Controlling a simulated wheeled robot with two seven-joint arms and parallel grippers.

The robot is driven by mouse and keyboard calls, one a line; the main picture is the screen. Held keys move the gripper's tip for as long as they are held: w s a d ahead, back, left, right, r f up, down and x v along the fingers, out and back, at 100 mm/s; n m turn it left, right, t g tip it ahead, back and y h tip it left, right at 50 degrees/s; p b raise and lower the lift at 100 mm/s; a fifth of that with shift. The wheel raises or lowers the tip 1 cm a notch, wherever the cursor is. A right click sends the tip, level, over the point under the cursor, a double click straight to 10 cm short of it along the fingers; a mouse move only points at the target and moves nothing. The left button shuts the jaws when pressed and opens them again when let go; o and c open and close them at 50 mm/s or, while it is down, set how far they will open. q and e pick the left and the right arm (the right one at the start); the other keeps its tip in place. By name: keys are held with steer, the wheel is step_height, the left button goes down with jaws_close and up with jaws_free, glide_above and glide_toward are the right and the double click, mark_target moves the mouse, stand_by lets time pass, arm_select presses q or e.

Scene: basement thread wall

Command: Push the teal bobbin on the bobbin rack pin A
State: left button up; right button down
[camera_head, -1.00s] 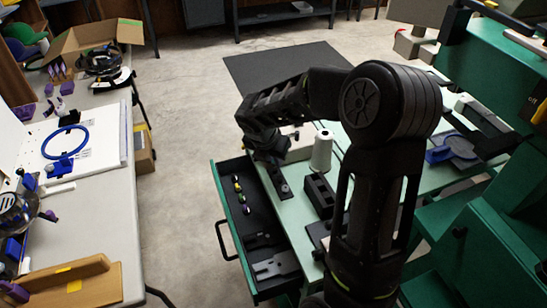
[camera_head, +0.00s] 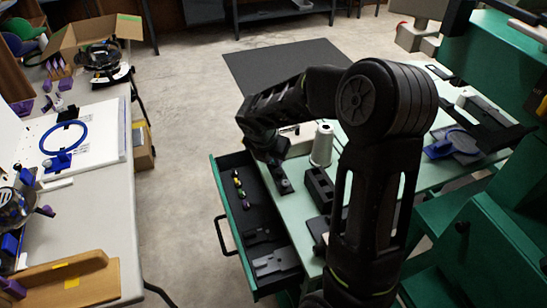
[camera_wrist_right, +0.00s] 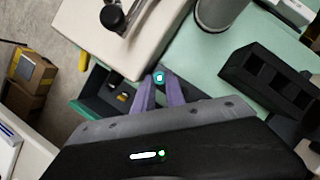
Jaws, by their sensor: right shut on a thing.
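My right gripper (camera_wrist_right: 160,84) is shut on the teal bobbin (camera_wrist_right: 159,77), which shows as a small teal ring with a bright centre between the purple-grey fingertips. In the wrist view the fingertips are near the front edge of a pale box, with the open drawer beside them; I cannot tell their height. In the head view my right arm reaches toward the near left part of the green table, and the bobbin is not visible there. I cannot make out the bobbin rack or pin A. My left gripper is in neither view.
The green table (camera_head: 345,137) holds a white thread cone (camera_head: 322,146), the pale box (camera_wrist_right: 95,38) and a black compartment block (camera_wrist_right: 275,70). The drawer (camera_head: 264,220) stands open at left with several bobbins inside. The floor between the two tables is clear.

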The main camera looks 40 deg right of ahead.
steer(key=shift+f, duration=0.15)
steer(key=shift+f, duration=0.15)
steer(key=c, duration=1.3)
jaws_free()
steer(key=shift+w+a+r, duration=0.1)
steer(key=shift+r, duration=0.1)
steer(key=shift+a+r, duration=0.15)
steer(key=shift+r, duration=0.35)
steer(key=v, duration=0.6)
steer(key=shift+s+r, duration=0.25)
steer(key=shift+s, duration=0.2)
steer(key=shift+a+f, duration=0.1)
